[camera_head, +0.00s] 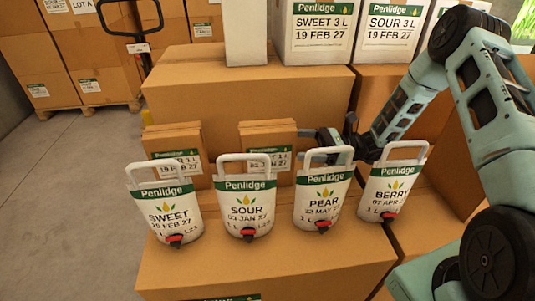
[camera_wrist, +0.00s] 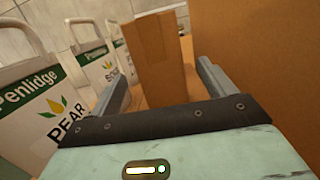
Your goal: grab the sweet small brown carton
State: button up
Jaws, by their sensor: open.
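Two small brown cartons stand on the big box top behind the white pouches. The left carton (camera_head: 172,139), behind the SWEET pouch (camera_head: 167,211), has a label with a partly hidden date ending FEB 27. The right carton (camera_head: 268,138) stands behind the SOUR pouch (camera_head: 245,205); its label is mostly hidden. My gripper (camera_head: 316,137) is open, just right of the right carton and pointing left. In the wrist view a brown carton (camera_wrist: 157,60) stands ahead between the open fingers, apparently the right one. I see no contact.
PEAR (camera_head: 322,205) and BERRY (camera_head: 391,190) pouches stand in front of my gripper. A taller brown box (camera_head: 245,88) rises behind the cartons, a wall at right in the wrist view. White SWEET and SOUR 3 L boxes (camera_head: 320,35) stand on top. Pallet stacks (camera_head: 60,50) are far left.

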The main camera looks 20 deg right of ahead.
aim_at(277, 141)
jog(key=x, duration=0.2)
jog(key=p+x, duration=0.1)
jog(key=x, duration=0.1)
jog(key=r+x, duration=0.1)
jog(key=x, duration=0.1)
jog(key=shift+p, duration=0.35)
jog(key=shift+w+a+f, duration=0.1)
jog(key=shift+a, duration=0.55)
jog(key=c, duration=1.6)
grip_shut()
jog(key=shift+r, duration=0.25)
